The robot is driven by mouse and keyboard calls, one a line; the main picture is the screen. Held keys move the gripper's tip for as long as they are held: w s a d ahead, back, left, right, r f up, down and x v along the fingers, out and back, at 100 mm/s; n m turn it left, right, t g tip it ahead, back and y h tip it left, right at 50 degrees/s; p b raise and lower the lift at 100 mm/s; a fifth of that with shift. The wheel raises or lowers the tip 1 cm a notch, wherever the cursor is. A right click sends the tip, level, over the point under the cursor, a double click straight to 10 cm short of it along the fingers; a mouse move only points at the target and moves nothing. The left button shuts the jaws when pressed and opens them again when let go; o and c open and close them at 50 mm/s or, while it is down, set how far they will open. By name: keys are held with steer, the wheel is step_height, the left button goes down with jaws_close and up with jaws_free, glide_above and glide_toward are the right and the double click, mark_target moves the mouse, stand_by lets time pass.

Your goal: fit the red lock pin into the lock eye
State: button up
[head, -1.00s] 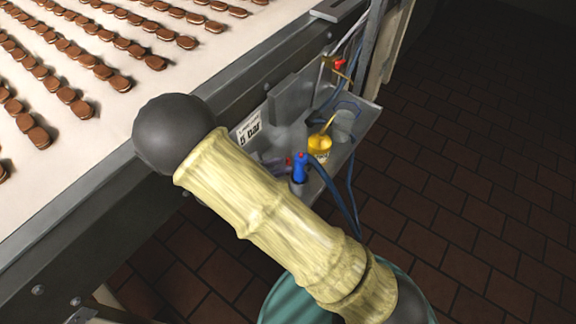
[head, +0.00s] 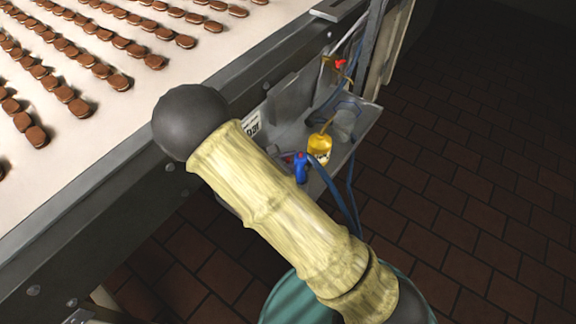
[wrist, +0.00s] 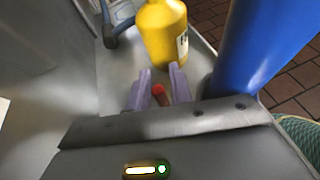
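In the wrist view, my gripper (wrist: 159,80) shows two pale lavender fingers with a narrow gap between them. A small pin-like piece with a red end and brownish body (wrist: 159,91) shows in that gap. It looks like the lock pin, but I cannot tell whether the fingers press on it or it lies beyond them. A red piece (head: 340,64) shows on the fitting at the back of the grey tray. I cannot make out the lock eye in either view.
A yellow bottle (head: 319,146) stands in the grey tray (head: 352,133); it also shows ahead of the fingers in the wrist view (wrist: 163,28). A blue piece (head: 301,170) and hoses are close by. A conveyor (head: 75,150) with chocolate sandwiches lies left.

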steer(key=shift+c, duration=0.3)
jaws_close()
step_height(320, 180, up, 10)
steer(key=p, duration=0.2)
steer(key=shift+s, duration=0.1)
stand_by(0.3)
